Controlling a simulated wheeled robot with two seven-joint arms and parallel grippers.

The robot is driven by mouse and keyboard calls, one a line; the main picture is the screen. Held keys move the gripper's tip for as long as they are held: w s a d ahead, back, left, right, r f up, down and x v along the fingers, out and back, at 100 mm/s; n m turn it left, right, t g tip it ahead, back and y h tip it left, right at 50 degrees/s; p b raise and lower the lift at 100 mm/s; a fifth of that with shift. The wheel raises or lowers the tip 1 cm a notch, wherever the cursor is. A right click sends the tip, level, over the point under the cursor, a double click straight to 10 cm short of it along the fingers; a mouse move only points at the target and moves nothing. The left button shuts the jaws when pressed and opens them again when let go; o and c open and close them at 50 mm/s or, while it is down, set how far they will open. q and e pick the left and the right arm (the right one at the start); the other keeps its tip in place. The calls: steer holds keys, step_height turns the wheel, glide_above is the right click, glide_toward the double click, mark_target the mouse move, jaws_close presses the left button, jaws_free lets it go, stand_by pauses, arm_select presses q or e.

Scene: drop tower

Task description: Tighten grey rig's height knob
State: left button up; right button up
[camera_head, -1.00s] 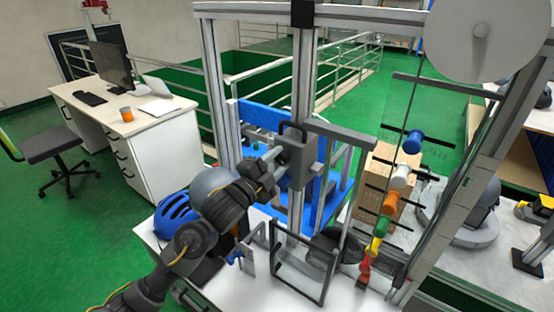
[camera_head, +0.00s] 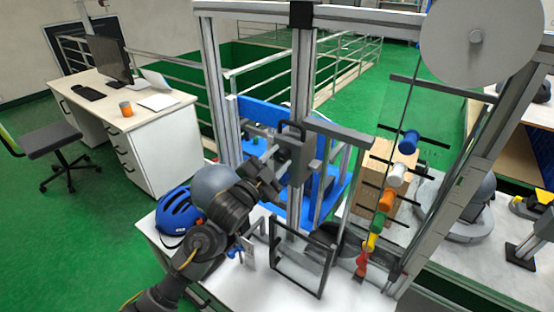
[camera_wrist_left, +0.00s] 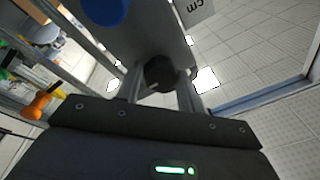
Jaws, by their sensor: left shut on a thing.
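The grey rig is a tall metal frame with an upright post (camera_head: 303,85). A grey carriage block (camera_head: 299,160) with a black handle on top sits on this post. My left gripper (camera_head: 274,162) is at the left side of the carriage. In the wrist view, the dark round height knob (camera_wrist_left: 160,72) sits between the fingers of my left gripper (camera_wrist_left: 160,88), against a grey plate (camera_wrist_left: 150,38). The gripper is shut on it. In the head view the knob is hidden by the gripper. My right gripper is not in view.
A blue helmet (camera_head: 178,212) lies on the white table left of my arm. A black-framed panel (camera_head: 299,262) stands below the carriage. Coloured weights, one of them blue (camera_head: 409,142), sit on rods at the right. A large white disc (camera_head: 478,40) is at upper right.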

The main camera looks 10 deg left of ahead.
arm_select(q)
steer(key=shift+r, duration=0.15)
steer(key=o, duration=1)
steer(key=shift+s+a+f+b, duration=0.15)
steer(key=shift+s+f+b, duration=0.15)
steer(key=shift+s, duration=0.1)
steer(key=b+v, duration=0.3)
steer(key=v, duration=0.7)
steer(key=shift+r, duration=0.15)
